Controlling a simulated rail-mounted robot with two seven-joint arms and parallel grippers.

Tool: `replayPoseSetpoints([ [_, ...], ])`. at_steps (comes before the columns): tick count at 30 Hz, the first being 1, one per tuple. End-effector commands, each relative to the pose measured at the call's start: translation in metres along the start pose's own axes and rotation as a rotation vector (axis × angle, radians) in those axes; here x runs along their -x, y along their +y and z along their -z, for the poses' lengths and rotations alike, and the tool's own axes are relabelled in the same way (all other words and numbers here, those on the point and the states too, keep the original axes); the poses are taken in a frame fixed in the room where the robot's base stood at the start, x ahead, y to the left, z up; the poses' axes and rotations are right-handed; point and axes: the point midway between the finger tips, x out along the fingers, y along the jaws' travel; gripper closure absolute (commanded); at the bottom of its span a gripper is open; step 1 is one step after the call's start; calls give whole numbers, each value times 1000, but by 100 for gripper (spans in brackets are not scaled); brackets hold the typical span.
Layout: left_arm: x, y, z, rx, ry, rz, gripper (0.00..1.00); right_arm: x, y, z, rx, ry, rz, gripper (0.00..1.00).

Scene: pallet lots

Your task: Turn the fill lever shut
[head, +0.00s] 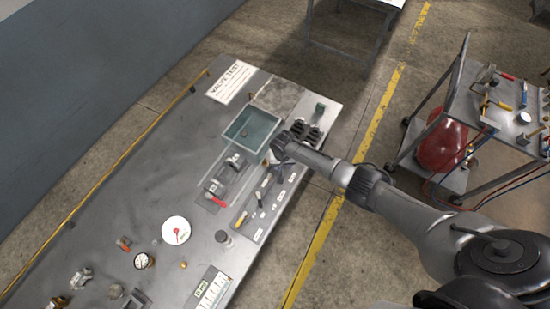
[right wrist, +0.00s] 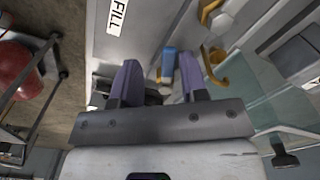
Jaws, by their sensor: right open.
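The white FILL label (right wrist: 117,16) shows on a grey panel in the right wrist view. A short blue grip (right wrist: 168,62) with a pale end shows between and beyond my right gripper's fingers; it may be the fill lever's handle, but I cannot be sure. My right gripper (right wrist: 158,68) is open, its two purple fingers apart, and I see no contact with the blue piece. In the head view, my right gripper (head: 277,169) is over the labelled strip at the bench's right side and hides part of it. My left gripper is out of view.
A clear-walled water tank (head: 252,130) is just left of my right gripper on the grey bench (head: 125,190). A red-handled valve (head: 215,187), white dial (head: 176,230) and gauge (head: 143,260) are nearby. Yellow curved fittings (right wrist: 214,66) are close to the right finger. A tool cart (head: 495,105) is at right.

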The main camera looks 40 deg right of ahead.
Motion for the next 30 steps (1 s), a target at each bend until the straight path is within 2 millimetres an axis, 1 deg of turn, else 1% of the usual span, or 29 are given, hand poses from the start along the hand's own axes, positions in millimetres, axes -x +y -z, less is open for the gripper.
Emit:
replayPoseSetpoints([
  [1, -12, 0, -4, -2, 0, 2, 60, -6, 6, 2, 82, 5, -4, 60],
  [6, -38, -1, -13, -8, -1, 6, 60, -8, 17, 5, 371, 5, -5, 60],
  [13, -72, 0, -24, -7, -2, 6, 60, -8, 27, 11, 695, 4, -5, 60],
  [14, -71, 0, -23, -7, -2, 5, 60, -1, 26, 11, 721, 4, -1, 60],
  [15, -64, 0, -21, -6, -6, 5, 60, 14, 25, 10, 713, 2, 1, 60],
  [21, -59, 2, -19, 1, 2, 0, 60, 52, 25, 10, 707, 2, 0, 60],
  [30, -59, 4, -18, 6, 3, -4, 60, 109, 25, 10, 705, 4, 0, 60],
])
